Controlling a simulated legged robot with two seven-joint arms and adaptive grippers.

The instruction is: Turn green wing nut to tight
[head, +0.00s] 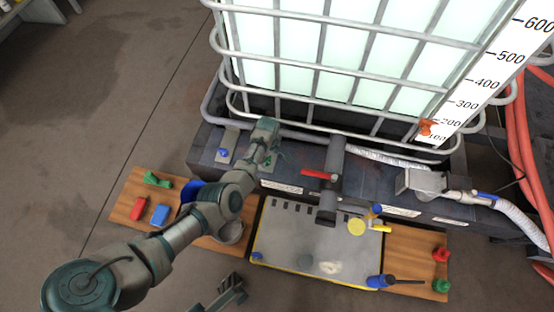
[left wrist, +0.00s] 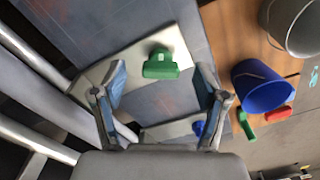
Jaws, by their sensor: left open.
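The green wing nut (left wrist: 161,66) sits on a pale plate (left wrist: 95,75) on the dark base in the left wrist view. My left gripper (left wrist: 161,80) is open, with one finger on each side of the nut and visible room between. I cannot tell whether the fingertips are level with it. In the head view my left gripper (head: 270,153) is over the dark base in front of the tank, and it largely hides the green nut. A blue wing nut (head: 223,152) is on another pale plate to the left; it also shows in the left wrist view (left wrist: 198,127).
A caged tank (head: 330,60) rises behind. A pipe with a red handle (head: 318,174) stands right of the gripper. Wooden boards below hold a blue bucket (left wrist: 262,86), a grey bucket (left wrist: 292,28), red and blue blocks and green pieces.

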